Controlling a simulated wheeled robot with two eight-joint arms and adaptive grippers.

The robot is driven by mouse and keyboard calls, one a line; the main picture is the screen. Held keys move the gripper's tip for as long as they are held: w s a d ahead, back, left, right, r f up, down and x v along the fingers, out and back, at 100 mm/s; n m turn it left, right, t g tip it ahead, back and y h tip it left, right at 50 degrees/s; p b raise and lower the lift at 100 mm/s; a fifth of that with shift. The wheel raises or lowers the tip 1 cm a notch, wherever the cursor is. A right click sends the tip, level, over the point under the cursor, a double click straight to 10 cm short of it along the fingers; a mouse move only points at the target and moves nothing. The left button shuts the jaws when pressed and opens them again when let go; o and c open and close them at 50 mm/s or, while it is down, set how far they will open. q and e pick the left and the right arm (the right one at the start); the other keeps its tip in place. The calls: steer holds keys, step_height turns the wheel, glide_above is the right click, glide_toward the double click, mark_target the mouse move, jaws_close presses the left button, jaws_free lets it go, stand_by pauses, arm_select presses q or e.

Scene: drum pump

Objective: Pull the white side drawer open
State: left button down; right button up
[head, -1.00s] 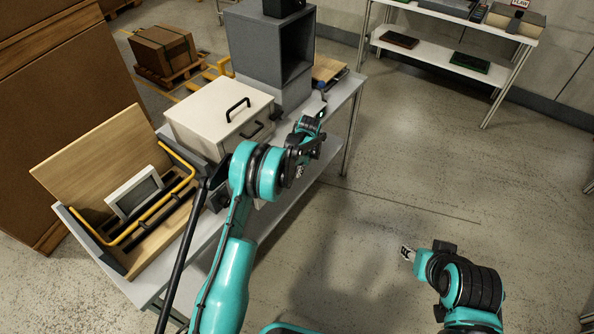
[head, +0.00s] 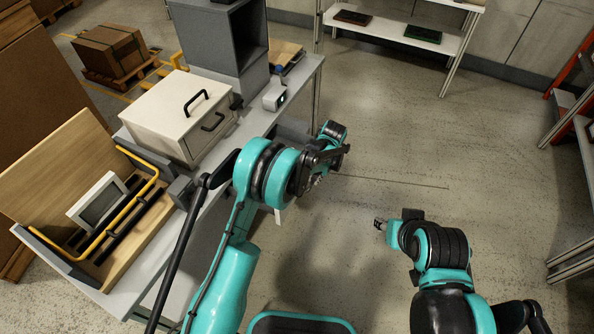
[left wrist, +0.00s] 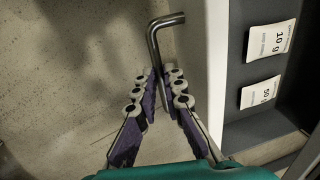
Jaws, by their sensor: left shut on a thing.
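In the left wrist view, my left gripper (left wrist: 154,82) has its purple-padded fingers closed on a bent metal bar handle (left wrist: 153,42). Right of it is the white rim of the drawer (left wrist: 217,62), with a dark grey interior showing beside it, so the drawer stands at least partly open. Two white labels, "10 g" (left wrist: 270,40) and "50 g" (left wrist: 259,92), lie inside. In the head view, my left gripper (head: 317,181) is right of the table, and my arm hides most of the drawer. My right gripper (head: 380,224) hangs over bare floor, too small to read.
A white box (head: 178,112) with black handles stands on the grey table (head: 305,75), beside a grey open cabinet (head: 222,45). A wooden tray with a yellow rail (head: 150,187) is at the near left. Floor to the right is clear; shelves stand at the far right.

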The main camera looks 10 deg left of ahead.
arm_select(q)
steer(key=shift+s+d, duration=0.3)
steer(key=shift+d, duration=0.6)
steer(key=shift+s+d, duration=0.3)
steer(key=shift+d, duration=0.6)
steer(key=shift+s+d, duration=0.3)
steer(key=shift+d, duration=0.6)
steer(key=c, duration=1.9)
jaws_free()
steer(key=shift+r, duration=0.1)
steer(key=r, duration=0.4)
steer(key=d+r, duration=0.1)
steer(key=r, duration=0.2)
steer(key=d+r, duration=0.1)
steer(key=r, duration=0.3)
steer(key=shift+s+r, duration=0.3)
steer(key=shift+s, duration=0.1)
